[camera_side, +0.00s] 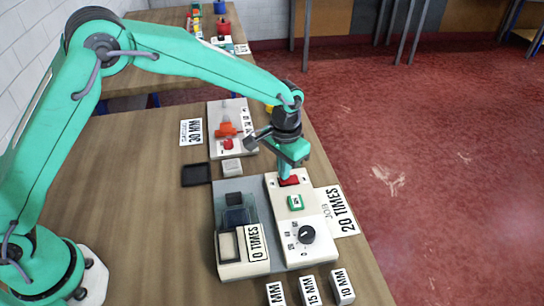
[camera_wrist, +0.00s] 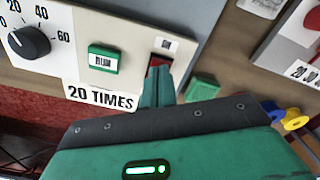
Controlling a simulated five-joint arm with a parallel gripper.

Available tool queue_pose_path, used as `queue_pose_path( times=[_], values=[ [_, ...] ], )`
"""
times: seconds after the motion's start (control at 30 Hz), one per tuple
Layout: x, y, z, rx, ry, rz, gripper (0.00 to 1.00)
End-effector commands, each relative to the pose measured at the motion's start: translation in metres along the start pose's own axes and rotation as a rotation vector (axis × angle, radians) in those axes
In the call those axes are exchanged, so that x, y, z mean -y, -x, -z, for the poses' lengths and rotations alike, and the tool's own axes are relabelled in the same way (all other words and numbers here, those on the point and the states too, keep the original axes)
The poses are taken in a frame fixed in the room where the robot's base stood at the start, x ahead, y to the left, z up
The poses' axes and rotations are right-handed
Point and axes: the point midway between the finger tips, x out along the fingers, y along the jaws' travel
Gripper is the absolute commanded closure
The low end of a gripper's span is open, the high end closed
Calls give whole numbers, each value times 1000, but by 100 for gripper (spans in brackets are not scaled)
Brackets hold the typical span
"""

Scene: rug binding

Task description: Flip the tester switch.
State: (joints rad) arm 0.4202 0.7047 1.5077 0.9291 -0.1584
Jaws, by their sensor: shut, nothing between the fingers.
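The tester (camera_side: 262,222) is a pale box on the wooden table with a grey plate at its left. Its control panel (camera_side: 312,252) carries a black dial, a green button and a red switch (camera_side: 289,181) at the far end. The switch also shows in the wrist view (camera_wrist: 158,62), partly hidden by a fingertip. My gripper (camera_side: 287,172) is shut and empty, pointing down at the switch. In the wrist view its tip (camera_wrist: 157,76) overlaps the switch's lower edge. I cannot tell whether it touches, or which way the switch is set.
A green "RUN" button (camera_wrist: 103,59) and the dial (camera_wrist: 29,42) are beside the switch. A "20 TIMES" card (camera_side: 340,211) lies right of the tester. Labelled blocks (camera_side: 310,290) stand in front.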

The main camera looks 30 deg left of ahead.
Motion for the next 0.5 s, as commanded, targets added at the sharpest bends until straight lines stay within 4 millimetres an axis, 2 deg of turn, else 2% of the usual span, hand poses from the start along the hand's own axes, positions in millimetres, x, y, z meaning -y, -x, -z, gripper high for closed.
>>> queue_pose_path(
  times=[0.5],
  values=[
    [0,-6,0,1,0,0,100]
  ],
)
